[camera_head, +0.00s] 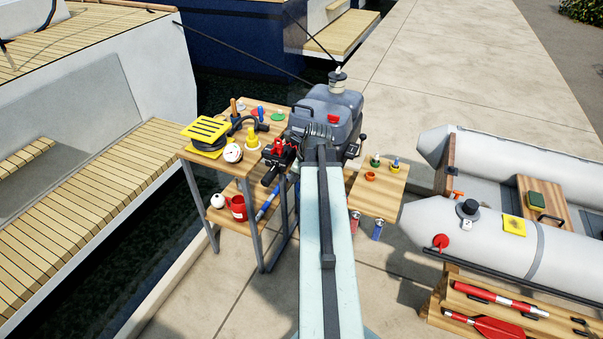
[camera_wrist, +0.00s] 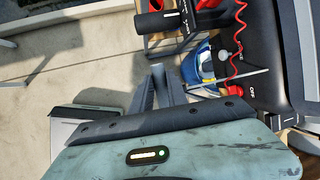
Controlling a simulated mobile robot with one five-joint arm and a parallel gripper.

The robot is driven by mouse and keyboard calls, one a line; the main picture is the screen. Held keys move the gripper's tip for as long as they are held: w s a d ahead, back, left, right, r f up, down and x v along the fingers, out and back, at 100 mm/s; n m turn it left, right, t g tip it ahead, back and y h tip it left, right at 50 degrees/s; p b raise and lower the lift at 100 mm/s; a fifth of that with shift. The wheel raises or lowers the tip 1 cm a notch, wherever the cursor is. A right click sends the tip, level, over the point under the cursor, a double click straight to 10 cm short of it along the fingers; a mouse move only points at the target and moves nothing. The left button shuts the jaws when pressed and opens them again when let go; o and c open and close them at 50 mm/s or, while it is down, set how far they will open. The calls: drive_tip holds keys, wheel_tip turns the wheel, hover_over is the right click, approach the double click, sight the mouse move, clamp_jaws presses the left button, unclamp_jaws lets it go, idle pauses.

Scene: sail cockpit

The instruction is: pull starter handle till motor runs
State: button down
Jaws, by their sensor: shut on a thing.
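The grey outboard motor (camera_head: 330,108) stands upright behind the end of my arm. In the wrist view its dark front panel (camera_wrist: 262,45) shows at the right, with ON and OFF marks and a coiled red cord (camera_wrist: 238,40). My gripper (camera_wrist: 168,88) is shut in front of the panel, on the starter handle, which is mostly hidden by the fingers. A thin pale line runs from near the fingers to the panel; I cannot tell how far any cord is out. In the head view my arm hides the fingertips. Whether the motor runs cannot be seen.
A black-gripped tiller (camera_wrist: 162,22) is close above the fingers in the wrist view. A cluttered wooden table (camera_head: 185,155) stands left, a small wooden shelf (camera_head: 372,199) right. An inflatable dinghy (camera_head: 480,205) lies further right. Open paving is at the back.

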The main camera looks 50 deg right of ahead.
drive_tip(key=c, duration=1.3)
unclamp_jaws()
drive_tip(key=p+v, duration=0.7)
drive_tip(key=shift+s+r, duration=0.15)
drive_tip(key=shift+r, duration=0.2)
